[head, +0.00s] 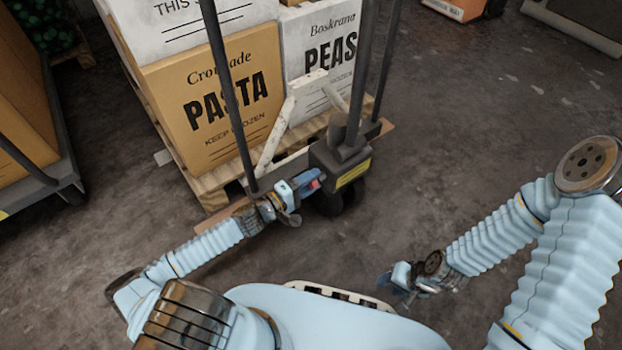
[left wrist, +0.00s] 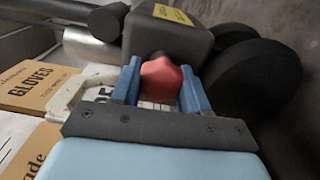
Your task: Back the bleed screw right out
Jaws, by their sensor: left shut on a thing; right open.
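The bleed screw has a red faceted head (left wrist: 161,80) in the left wrist view. It sits at the dark grey pump housing (head: 325,155) of a pallet truck, and only a small red patch (head: 316,184) shows in the head view. The housing also fills the top of the left wrist view (left wrist: 160,40). My left gripper (head: 308,183) has its two blue fingers on either side of the red head, shut on it. How far the screw's thread is out is hidden. My right gripper (head: 388,281) is open, low over the floor, away from the truck.
Black wheels (left wrist: 260,80) are right beside the housing. A white frame bar (head: 272,140) and dark upright bars stand near my left gripper. Stacked pasta (head: 225,100) and peas (head: 330,50) boxes sit on a wooden pallet behind.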

